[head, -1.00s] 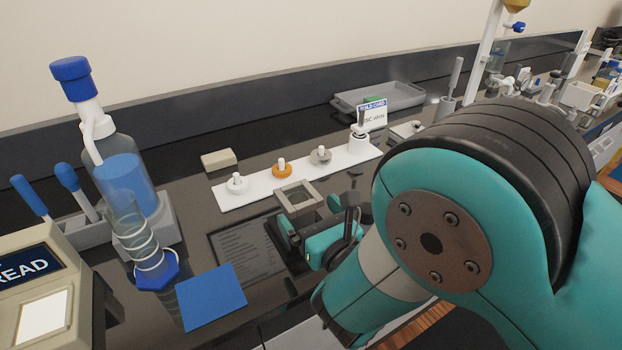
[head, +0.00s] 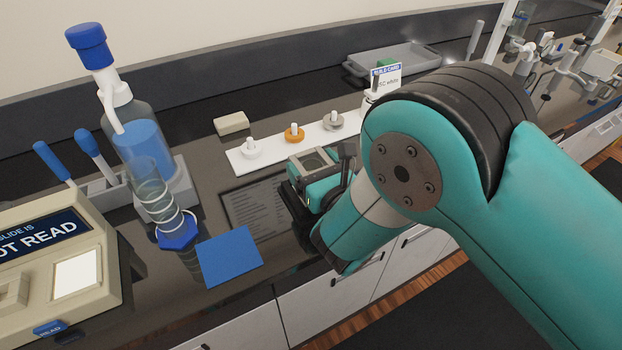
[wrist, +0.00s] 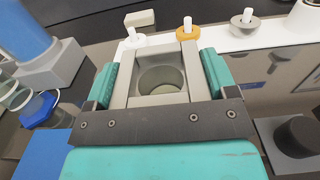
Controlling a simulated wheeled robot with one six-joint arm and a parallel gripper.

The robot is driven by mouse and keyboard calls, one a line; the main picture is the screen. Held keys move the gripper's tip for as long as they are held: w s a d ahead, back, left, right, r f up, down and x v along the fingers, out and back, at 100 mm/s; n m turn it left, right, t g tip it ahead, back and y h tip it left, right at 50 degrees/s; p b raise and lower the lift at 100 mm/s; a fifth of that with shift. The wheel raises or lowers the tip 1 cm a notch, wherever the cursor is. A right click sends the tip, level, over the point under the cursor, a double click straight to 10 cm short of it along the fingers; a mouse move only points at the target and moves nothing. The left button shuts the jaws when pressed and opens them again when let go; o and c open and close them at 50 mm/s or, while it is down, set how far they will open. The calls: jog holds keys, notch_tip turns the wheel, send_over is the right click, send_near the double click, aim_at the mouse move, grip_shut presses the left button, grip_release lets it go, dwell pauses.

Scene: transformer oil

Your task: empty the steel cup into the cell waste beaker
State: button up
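I cannot identify a cell waste beaker.
A white strip (head: 272,147) with several small knobbed parts lies just behind. To the left are a blue-capped bottle (head: 142,145), a glass cylinder on a blue foot (head: 178,233), a blue mat (head: 230,257) and a beige reader (head: 60,262). A grey tray (head: 412,62) stands behind.

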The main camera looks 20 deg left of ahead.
jog(key=c, duration=0.3)
jog(key=shift+r+p, duration=2.6)
jog(key=shift+p, duration=0.1)
